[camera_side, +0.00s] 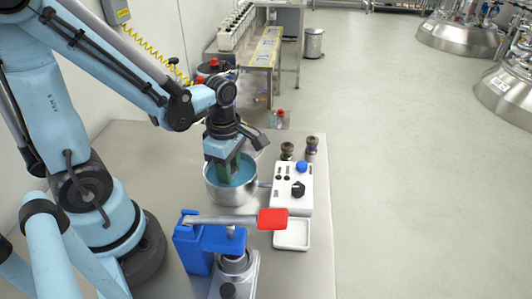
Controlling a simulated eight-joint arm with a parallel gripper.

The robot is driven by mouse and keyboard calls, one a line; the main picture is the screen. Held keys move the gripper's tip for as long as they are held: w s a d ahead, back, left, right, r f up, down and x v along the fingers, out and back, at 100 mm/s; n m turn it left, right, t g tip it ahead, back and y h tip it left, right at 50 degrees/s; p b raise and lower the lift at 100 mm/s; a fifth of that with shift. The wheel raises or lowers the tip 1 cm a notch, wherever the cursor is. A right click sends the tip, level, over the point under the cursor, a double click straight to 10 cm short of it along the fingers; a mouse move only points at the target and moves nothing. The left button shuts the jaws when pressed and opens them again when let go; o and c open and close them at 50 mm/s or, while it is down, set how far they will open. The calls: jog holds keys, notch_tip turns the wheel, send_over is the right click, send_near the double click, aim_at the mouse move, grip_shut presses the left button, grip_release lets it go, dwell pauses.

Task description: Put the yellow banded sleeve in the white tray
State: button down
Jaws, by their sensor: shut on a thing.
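My gripper (229,174) points down into the open steel pot (232,197), which has a blue inside. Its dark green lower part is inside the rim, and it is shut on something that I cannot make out. No yellow banded sleeve shows clearly. Two small dark banded pieces stand on the table behind the pot, one with a greenish band (287,151) and one with a purplish band (312,145).
A white control box (293,187) with a blue button and black knobs stands right of the pot. A blue device (196,243) with a metal lever and red handle (272,219) stands in front; the handle reaches over beside the tray.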

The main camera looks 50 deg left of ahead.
notch_tip(320, 180, up, 3)
jog(key=shift+s+d+r, duration=0.15)
jog(key=s+d+r, duration=0.5)
jog(key=d+r, duration=0.1)
jog(key=d, duration=0.4)
jog(key=m, duration=2.3)
send_over(292, 234)
jog(key=shift+f, duration=5.15)
jog(key=shift+f, duration=0.1)
